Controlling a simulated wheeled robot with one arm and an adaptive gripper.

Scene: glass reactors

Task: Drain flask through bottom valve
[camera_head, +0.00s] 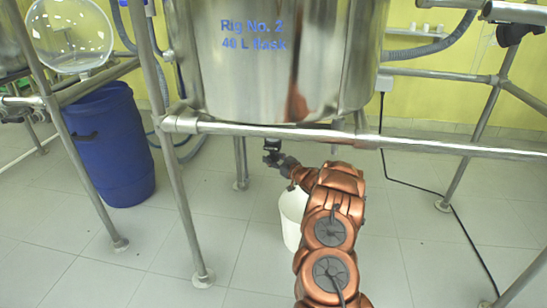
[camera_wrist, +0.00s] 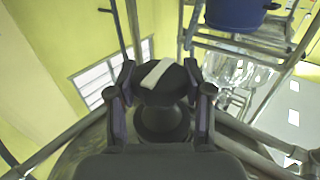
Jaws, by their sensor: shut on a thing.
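The steel vessel (camera_head: 270,60) is marked "Rig No. 2" and "40 L flask" and hangs in a pipe frame. Below it is a dark bottom valve (camera_head: 272,143). In the wrist view the valve knob (camera_wrist: 163,92) is black and round with a pale bar across its top. My gripper (camera_head: 278,160) reaches in under the vessel. In the wrist view its two fingers close on the knob from left and right. A white bucket (camera_head: 290,222) stands on the floor below, partly hidden by my arm. I cannot see any liquid flowing.
A horizontal frame pipe (camera_head: 420,146) crosses just above my arm. Steel legs (camera_head: 190,210) stand to the left. A blue drum (camera_head: 115,145) is at the left. A black cable (camera_head: 400,183) runs over the floor at right. Tiled floor is clear in front.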

